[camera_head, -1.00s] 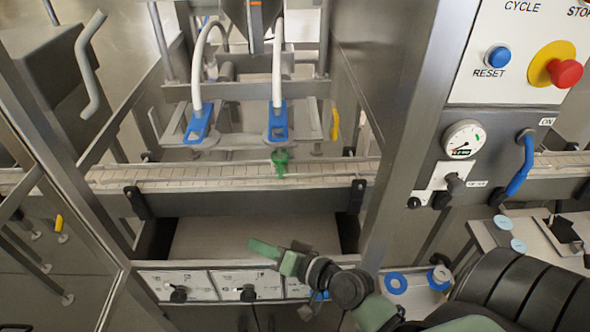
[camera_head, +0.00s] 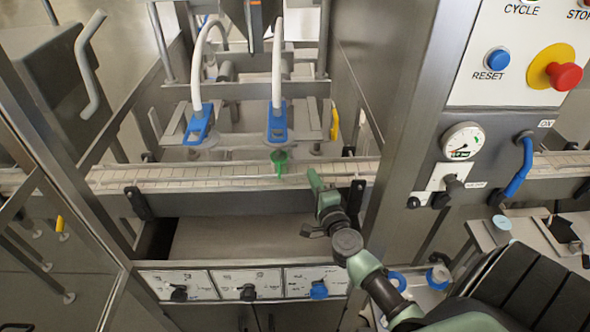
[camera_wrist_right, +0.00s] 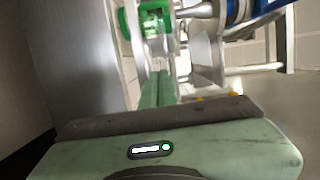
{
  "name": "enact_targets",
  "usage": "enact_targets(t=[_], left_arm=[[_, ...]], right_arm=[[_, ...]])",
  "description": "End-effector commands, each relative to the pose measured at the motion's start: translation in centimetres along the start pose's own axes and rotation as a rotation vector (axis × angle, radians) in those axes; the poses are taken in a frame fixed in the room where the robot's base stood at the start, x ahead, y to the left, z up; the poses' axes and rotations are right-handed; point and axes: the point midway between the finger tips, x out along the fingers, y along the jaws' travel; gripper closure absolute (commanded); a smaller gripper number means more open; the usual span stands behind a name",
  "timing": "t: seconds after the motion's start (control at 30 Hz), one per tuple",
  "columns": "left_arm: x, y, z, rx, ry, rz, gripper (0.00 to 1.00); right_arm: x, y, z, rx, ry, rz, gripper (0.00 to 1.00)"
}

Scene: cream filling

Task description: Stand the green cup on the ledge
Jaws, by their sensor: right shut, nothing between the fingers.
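The green cup (camera_head: 279,156) is small and is at the conveyor (camera_head: 200,173), below the right blue-clamped hose. Whether it is upright or tipped is too small to tell there. In the right wrist view green parts (camera_wrist_right: 157,18) show at the top, just beyond the fingertips. My right gripper (camera_head: 312,172) is at the conveyor's front edge, right of the cup and apart from it. In the right wrist view its green fingers (camera_wrist_right: 158,80) are together and empty. I cannot tell which surface is the ledge. My left gripper is not in view.
Two white hoses with blue clamps (camera_head: 198,125) hang above the conveyor. A steel post (camera_head: 400,160) stands close on the right, with a gauge (camera_head: 463,142) and red stop button (camera_head: 564,75) beyond it. An open grey recess (camera_head: 235,238) lies below the conveyor.

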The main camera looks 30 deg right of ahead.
Motion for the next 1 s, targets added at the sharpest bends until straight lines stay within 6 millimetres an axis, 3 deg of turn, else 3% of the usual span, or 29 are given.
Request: enact_targets(t=[0.17,0.23,0.4,0.87,1.0], left_arm=[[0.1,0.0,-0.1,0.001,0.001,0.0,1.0],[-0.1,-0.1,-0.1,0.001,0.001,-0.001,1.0],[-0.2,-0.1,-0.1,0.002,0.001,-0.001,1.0],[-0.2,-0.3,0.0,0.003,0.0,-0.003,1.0],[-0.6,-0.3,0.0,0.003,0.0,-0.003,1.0]], right_arm=[[3.9,-0.1,0.0,-0.001,-0.001,-0.002,1.0],[3.8,0.0,1.6,0.004,-0.003,0.001,1.0],[4.2,0.1,3.4,0.002,-0.002,0.001,1.0],[4.4,0.0,4.0,-0.001,-0.002,0.001,1.0],[4.7,0.0,5.7,0.004,-0.002,0.003,1.0]])
